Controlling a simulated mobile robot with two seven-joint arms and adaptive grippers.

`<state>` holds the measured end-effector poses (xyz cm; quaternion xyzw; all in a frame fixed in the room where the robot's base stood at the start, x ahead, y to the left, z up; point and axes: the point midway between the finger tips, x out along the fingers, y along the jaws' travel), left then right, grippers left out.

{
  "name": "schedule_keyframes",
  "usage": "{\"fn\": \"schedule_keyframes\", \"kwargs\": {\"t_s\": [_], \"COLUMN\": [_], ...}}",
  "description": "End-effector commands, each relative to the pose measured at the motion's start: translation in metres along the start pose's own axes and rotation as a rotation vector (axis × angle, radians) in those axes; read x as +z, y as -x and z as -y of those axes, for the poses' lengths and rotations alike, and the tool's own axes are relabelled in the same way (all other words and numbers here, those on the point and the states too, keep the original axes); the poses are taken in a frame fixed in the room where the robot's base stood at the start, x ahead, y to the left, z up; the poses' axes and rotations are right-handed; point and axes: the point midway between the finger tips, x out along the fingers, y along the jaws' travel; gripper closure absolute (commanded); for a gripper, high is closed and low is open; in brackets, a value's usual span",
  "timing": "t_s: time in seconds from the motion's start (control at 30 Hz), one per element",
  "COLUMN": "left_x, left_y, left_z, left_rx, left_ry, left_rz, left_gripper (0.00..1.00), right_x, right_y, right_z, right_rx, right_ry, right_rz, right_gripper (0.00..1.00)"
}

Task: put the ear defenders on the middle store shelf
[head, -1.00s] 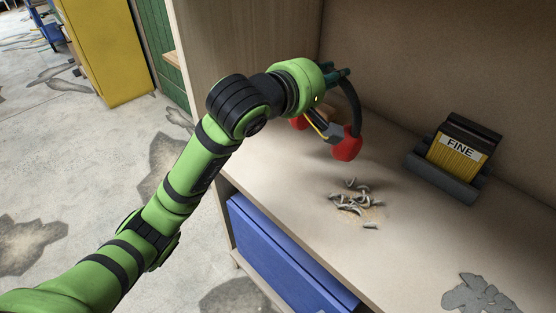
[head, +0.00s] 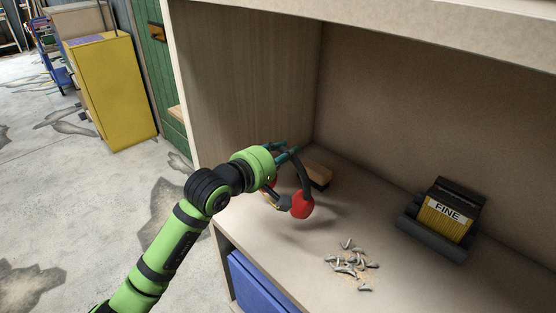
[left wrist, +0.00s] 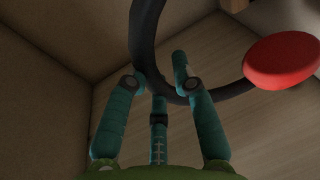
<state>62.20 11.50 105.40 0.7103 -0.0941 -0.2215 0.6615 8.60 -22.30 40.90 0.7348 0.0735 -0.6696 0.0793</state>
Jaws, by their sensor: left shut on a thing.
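The ear defenders (head: 303,204) have red cups and a dark headband. They hang from my left gripper (head: 286,153), inside the shelf bay near its left wall. In the left wrist view the teal fingers of my left gripper (left wrist: 160,85) are closed around the dark headband (left wrist: 148,40), and one red cup (left wrist: 284,60) shows at the right. The lower red cup is just above or touching the shelf board (head: 290,255); I cannot tell which. The other cup is mostly hidden behind the gripper in the head view. My right gripper is not in view.
A brown block (head: 318,175) lies behind the ear defenders. A black and yellow box marked FINE (head: 445,212) sits in a dark holder at right. A blue drawer (head: 255,283) is below.

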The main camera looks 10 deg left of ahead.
Motion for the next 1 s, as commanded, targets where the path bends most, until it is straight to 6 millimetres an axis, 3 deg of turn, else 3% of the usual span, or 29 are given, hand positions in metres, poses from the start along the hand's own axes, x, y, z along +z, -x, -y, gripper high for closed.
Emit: {"fn": "schedule_keyframes", "kwargs": {"t_s": [0.17,0.5,0.87,0.9,0.93,1.0], "left_x": [-0.014,-0.013,-0.013,-0.013,-0.013,-0.013], "left_y": [0.0,-0.008,-0.009,-0.009,-0.009,-0.009], "left_z": [0.008,0.046,0.051,0.051,0.051,0.051], "left_rx": [0.004,0.002,0.004,0.001,0.001,0.001], "left_ry": [0.001,0.001,0.0,0.0,0.0,0.0], "left_rz": [0.001,0.001,0.001,0.001,0.001,0.001], "left_gripper": [1.0,1.0,1.0,0.63,0.51,0.51], "right_x": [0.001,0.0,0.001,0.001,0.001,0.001], "right_y": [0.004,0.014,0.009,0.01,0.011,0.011], "right_z": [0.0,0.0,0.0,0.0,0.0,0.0], "right_rx": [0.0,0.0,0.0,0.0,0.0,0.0], "right_ry": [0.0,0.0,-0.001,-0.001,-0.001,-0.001], "right_rz": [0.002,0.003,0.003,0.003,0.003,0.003], "right_gripper": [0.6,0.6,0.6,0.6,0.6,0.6]}}
